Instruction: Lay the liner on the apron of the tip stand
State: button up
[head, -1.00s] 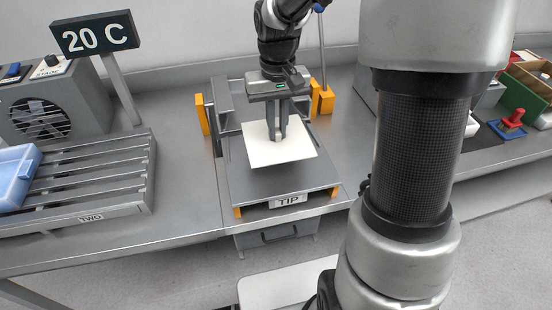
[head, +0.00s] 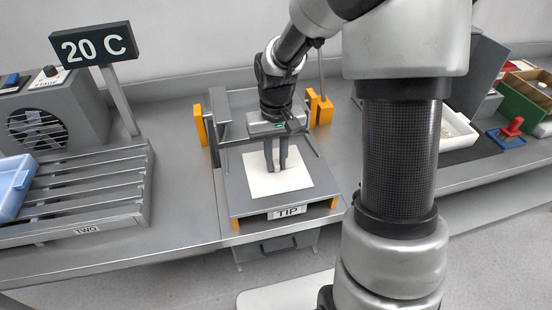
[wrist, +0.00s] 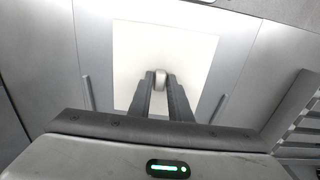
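The liner (head: 300,184) is a thin cream square that appears to lie flat on the grey apron (head: 241,203) of the tip stand, behind its TIP label (head: 287,212). A narrow dark border shows at its front. In the wrist view the liner (wrist: 195,55) fills the middle. My gripper (head: 276,170) points down over the middle of the liner. Its fingertips (wrist: 160,80) stand on either side of a small pale knob (wrist: 160,77) on the liner, which fills the gap between them. The fingers look shut on this knob.
Orange posts (head: 201,125) flank the stand. A slatted rack (head: 140,190) labelled TWO with a blue tray (head: 14,185) is on the left, below a 20 C sign (head: 94,46). A white bin (head: 458,132) and a red-handled blue block (head: 508,135) are on the right.

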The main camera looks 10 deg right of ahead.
jog(key=shift+o, duration=1)
